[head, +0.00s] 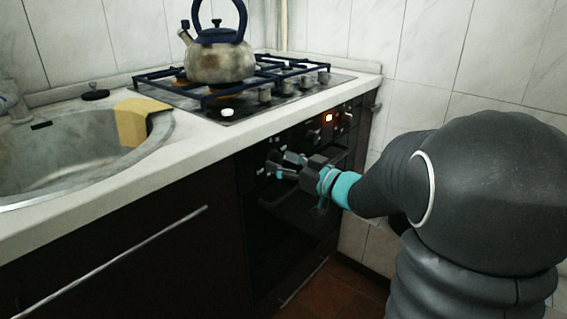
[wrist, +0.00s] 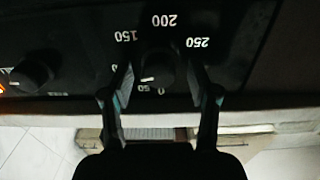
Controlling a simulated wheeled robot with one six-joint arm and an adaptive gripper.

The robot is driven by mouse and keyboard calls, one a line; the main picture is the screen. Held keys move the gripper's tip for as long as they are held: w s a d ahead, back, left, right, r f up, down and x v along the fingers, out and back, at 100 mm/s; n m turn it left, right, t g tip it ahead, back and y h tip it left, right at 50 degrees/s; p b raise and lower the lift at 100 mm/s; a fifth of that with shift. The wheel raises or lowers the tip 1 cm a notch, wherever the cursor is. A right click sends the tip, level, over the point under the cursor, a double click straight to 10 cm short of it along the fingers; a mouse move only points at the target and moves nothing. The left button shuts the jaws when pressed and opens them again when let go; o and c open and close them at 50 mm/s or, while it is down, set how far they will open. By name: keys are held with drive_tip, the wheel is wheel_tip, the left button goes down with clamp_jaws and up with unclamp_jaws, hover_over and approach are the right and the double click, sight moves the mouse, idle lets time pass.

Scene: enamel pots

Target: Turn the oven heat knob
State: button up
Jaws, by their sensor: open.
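The oven heat knob (wrist: 157,70) is dark and round with a white pointer mark on its lower left side. My gripper (wrist: 160,77) is open, with one finger on each side of the knob. Whether either finger touches it I cannot tell. In the head view my gripper (head: 282,166) is at the left end of the black oven panel (head: 298,134), and the knob is hard to make out there. The 100 mark is partly hidden by the left finger.
Another knob (wrist: 32,73) sits to the left in the wrist view, by an orange-lit display (head: 328,118). Above are the worktop, gas hob (head: 175,84) and a kettle (head: 220,62). A sink (head: 75,160) with a yellow cloth (head: 134,124) lies left. A tiled wall bounds the right.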

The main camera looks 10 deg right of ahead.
clamp_jaws()
drive_tip(key=shift+n+b, duration=0.3)
drive_tip(key=shift+b, duration=0.1)
drive_tip(key=n+b, duration=0.1)
drive_tip(key=n, duration=0.1)
drive_tip(key=n+b, duration=0.1)
drive_tip(key=b, duration=0.1)
drive_tip(key=shift+f+n+b, duration=0.2)
drive_tip(key=shift+n+b, duration=0.1)
drive_tip(key=shift+n, duration=0.1)
drive_tip(key=n+b, duration=0.6)
drive_tip(key=n, duration=0.2)
drive_tip(key=shift+d+r, duration=0.1)
drive_tip(key=shift+r, duration=0.05)
drive_tip(key=shift+r+n+b, duration=0.1)
drive_tip(key=shift+n+b, duration=0.2)
drive_tip(key=shift+n, duration=1.8)
